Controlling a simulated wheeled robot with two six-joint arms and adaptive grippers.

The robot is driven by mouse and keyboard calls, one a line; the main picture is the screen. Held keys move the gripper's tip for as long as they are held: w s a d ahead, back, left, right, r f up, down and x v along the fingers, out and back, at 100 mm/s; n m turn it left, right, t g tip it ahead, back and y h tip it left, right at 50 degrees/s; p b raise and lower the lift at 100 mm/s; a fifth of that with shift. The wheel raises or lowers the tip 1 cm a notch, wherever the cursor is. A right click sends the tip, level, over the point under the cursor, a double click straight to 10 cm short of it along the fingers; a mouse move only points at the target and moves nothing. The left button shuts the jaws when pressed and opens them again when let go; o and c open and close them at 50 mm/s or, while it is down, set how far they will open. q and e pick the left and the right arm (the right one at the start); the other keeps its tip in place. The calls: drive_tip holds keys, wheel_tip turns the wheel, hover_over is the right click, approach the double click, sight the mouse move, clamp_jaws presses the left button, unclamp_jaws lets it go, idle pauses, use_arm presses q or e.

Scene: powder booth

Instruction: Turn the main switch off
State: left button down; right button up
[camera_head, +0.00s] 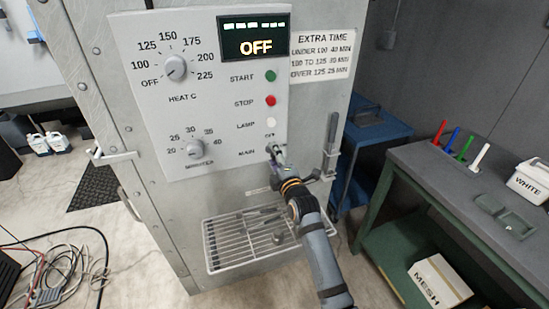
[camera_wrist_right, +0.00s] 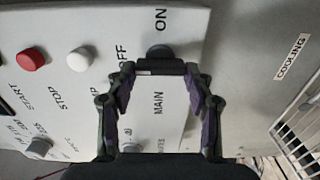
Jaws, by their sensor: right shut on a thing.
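My right gripper (camera_head: 277,153) reaches the panel's lower right corner from below. In the right wrist view the right gripper (camera_wrist_right: 160,68) has its fingertips closed at the switch, hiding part of it. Which way the switch points cannot be told. My left gripper is out of view.
The green start button (camera_head: 271,76), red stop button (camera_head: 270,100) and white lamp (camera_head: 270,123) sit above the switch. A door handle (camera_head: 331,140) stands to the right, near my arm. A workbench (camera_head: 455,185) is farther right.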

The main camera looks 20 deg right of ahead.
idle(0.4)
drive_tip(key=o, duration=1.2)
drive_tip(key=shift+c, duration=0.2)
drive_tip(key=s, duration=1.2)
drive_tip(key=shift+d, duration=0.2)
